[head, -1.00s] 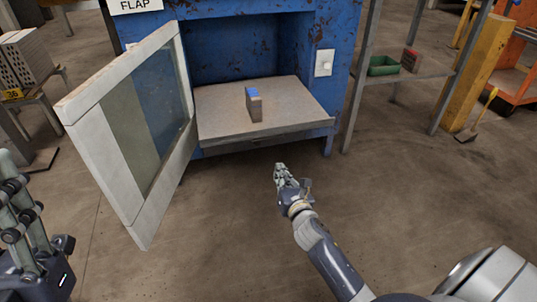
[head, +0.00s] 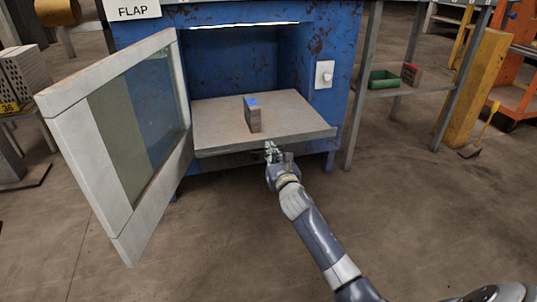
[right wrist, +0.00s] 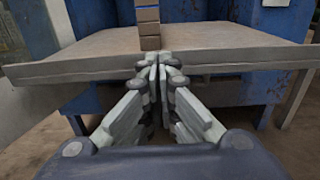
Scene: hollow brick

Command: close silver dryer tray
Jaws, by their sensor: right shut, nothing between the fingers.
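The silver tray (head: 210,122) sticks out of the blue dryer (head: 340,60) at its opening, with a small grey brick with a blue top (head: 253,118) standing on it. My right gripper (head: 271,148) is shut and empty at the tray's front edge, right of its middle. In the right wrist view the shut fingertips (right wrist: 155,62) are at the tray's front lip (right wrist: 80,70); I cannot tell whether they touch it. The brick (right wrist: 149,25) stands just beyond them. My left gripper is not in view.
The dryer's white-framed glass door (head: 72,150) hangs open on the left. A shelf rack with a green bin (head: 383,80) stands to the right. A white switch (head: 324,74) is on the dryer's front. The floor in front is clear.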

